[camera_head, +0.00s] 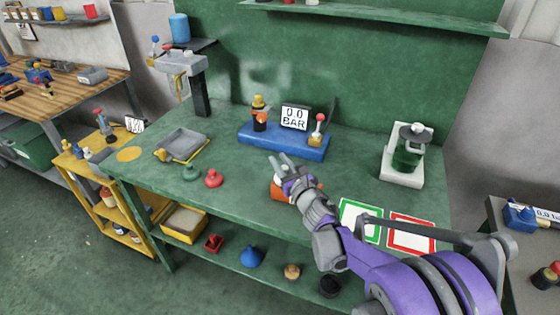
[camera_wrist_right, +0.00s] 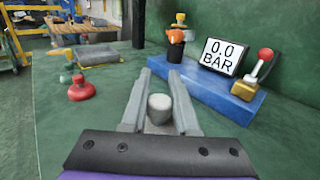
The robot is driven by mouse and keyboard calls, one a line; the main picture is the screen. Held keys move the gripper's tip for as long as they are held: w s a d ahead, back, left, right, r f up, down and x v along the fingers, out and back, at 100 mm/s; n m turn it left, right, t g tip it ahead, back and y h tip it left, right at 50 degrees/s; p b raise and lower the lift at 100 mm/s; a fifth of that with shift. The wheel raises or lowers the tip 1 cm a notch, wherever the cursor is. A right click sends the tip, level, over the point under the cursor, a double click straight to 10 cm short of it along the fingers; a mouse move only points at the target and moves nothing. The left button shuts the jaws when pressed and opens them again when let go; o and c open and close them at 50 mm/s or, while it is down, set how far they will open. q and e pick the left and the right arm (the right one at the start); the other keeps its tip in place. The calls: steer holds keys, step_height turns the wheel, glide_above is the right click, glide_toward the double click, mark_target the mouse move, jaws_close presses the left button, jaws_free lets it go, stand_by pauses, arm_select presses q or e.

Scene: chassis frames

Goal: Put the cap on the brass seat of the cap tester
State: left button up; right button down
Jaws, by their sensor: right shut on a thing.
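The cap tester's blue base (camera_head: 285,145) lies at the back of the green bench; it also shows in the wrist view (camera_wrist_right: 205,95). It carries a "0.0 BAR" display (camera_head: 294,117), a brass-coloured block (camera_head: 315,141) with a red-knobbed lever, and a dark post with orange and yellow parts on top (camera_head: 259,112). I cannot tell which part is the seat. My right gripper (camera_head: 282,163) is in front of the base. In the wrist view a grey round-topped piece (camera_wrist_right: 160,107) sits between its fingers, probably the cap. My left gripper is not in view.
Green (camera_head: 190,173) and red (camera_head: 213,179) knobbed pieces stand left of my gripper. A grey tray (camera_head: 182,145) lies behind them. An orange item (camera_head: 278,193) is partly hidden by my gripper. A green-and-white device (camera_head: 403,160) stands right; green-framed (camera_head: 360,219) and red-framed (camera_head: 411,233) mats lie in front.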

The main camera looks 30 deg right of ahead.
steer(key=c, duration=0.7)
jaws_free()
steer(key=shift+f, duration=0.15)
